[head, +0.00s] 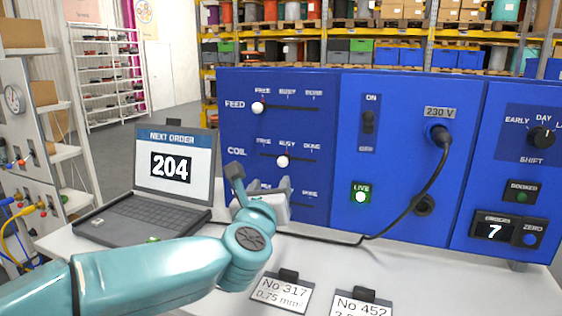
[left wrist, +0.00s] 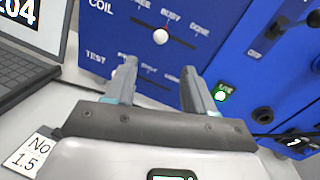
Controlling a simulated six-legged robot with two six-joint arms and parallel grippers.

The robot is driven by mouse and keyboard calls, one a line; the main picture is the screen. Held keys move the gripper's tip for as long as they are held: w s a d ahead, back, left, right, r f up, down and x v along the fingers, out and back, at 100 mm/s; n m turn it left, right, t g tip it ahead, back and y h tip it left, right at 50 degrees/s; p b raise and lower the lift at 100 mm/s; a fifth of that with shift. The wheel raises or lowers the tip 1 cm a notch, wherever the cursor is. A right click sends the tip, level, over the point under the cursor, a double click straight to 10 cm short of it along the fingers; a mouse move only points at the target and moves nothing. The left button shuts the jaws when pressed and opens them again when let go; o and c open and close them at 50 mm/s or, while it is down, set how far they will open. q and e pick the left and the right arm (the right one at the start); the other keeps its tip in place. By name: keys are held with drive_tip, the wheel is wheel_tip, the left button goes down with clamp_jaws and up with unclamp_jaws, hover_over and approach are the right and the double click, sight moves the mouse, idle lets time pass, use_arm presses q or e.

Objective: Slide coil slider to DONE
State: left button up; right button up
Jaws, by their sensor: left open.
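The coil slider has a white round knob (head: 282,161) on a dark horizontal slot on the blue panel (head: 340,190). The knob stands in the middle part of the slot, near the BUSY mark; DONE is at the slot's right end. In the left wrist view the same knob (left wrist: 160,36) lies ahead of the fingertips, between their lines. My left gripper (head: 262,182) is open and empty, just below the coil slot and in front of the test row, which it partly hides. Its two fingers (left wrist: 159,72) are apart and not on the knob. My right gripper is not in view.
The feed slider's knob (head: 258,108) sits above, near FREE. A laptop (head: 172,172) showing 204 stands left of my gripper. A black cable (head: 415,200) hangs at the right of the panel. Label cards (head: 280,293) lie on the white table in front.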

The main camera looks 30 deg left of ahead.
sight(283, 165)
use_arm(q)
drive_tip(key=p+x, duration=0.4)
drive_tip(key=x, duration=0.9)
drive_tip(key=shift+w+d+f+p, duration=0.1)
drive_tip(key=shift+w+p, duration=0.1)
drive_tip(key=shift+p, duration=0.1)
drive_tip(key=shift+w, duration=0.1)
clamp_jaws()
drive_tip(key=shift+f, duration=0.1)
